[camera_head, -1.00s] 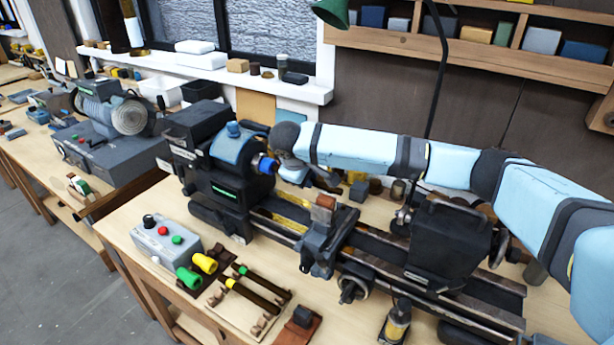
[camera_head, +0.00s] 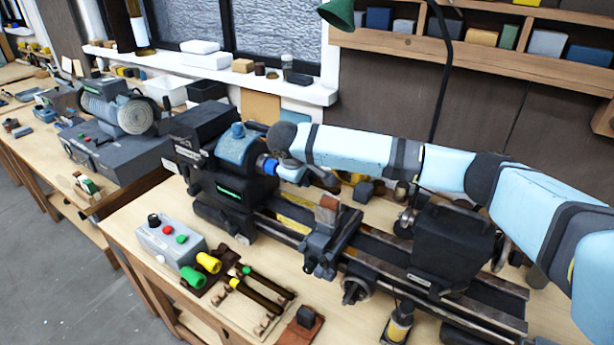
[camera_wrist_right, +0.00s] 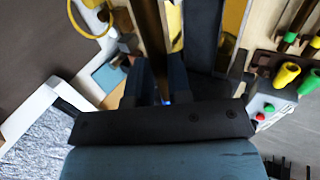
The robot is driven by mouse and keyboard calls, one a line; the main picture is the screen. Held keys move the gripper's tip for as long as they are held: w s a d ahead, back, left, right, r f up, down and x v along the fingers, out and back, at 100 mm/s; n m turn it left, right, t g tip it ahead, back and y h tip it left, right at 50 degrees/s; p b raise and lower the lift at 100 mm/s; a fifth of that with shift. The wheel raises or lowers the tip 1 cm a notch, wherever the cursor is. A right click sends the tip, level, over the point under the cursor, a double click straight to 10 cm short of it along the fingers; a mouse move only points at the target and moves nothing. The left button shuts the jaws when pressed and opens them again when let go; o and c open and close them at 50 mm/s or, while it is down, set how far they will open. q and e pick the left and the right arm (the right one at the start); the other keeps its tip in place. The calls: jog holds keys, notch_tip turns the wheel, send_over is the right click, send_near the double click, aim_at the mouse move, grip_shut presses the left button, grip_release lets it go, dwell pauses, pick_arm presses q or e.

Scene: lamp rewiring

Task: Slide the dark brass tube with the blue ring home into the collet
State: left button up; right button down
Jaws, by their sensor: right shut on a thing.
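The blue ring (camera_head: 267,166) of the dark brass tube shows in the head view, close against the spindle end of the lathe headstock (camera_head: 238,188). The rest of the tube is hidden behind my arm and gripper, and the collet mouth cannot be made out. My right gripper (camera_head: 288,173) is at the tube, beside the headstock, shut on it. In the right wrist view its two dark fingers (camera_wrist_right: 164,85) point down over the lathe, with a small bit of blue (camera_wrist_right: 167,98) between them. My left gripper is not in view.
The tool post (camera_head: 325,225) and tailstock (camera_head: 450,245) stand along the lathe bed to the right. In front are a control box (camera_head: 170,240) and a rack holding tubes with green and yellow rings (camera_head: 255,295). A lamp arm (camera_head: 440,90) rises behind.

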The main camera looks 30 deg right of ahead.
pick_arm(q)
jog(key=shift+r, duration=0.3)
pick_arm(e)
jog(key=shift+w+a, duration=0.35)
jog(key=shift+w, duration=0.25)
jog(key=c, duration=1)
grip_release()
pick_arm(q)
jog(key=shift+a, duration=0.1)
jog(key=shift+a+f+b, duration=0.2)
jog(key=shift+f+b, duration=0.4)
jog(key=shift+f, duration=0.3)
pick_arm(e)
jog(key=v, duration=1.4)
jog(key=shift+a+f, duration=0.1)
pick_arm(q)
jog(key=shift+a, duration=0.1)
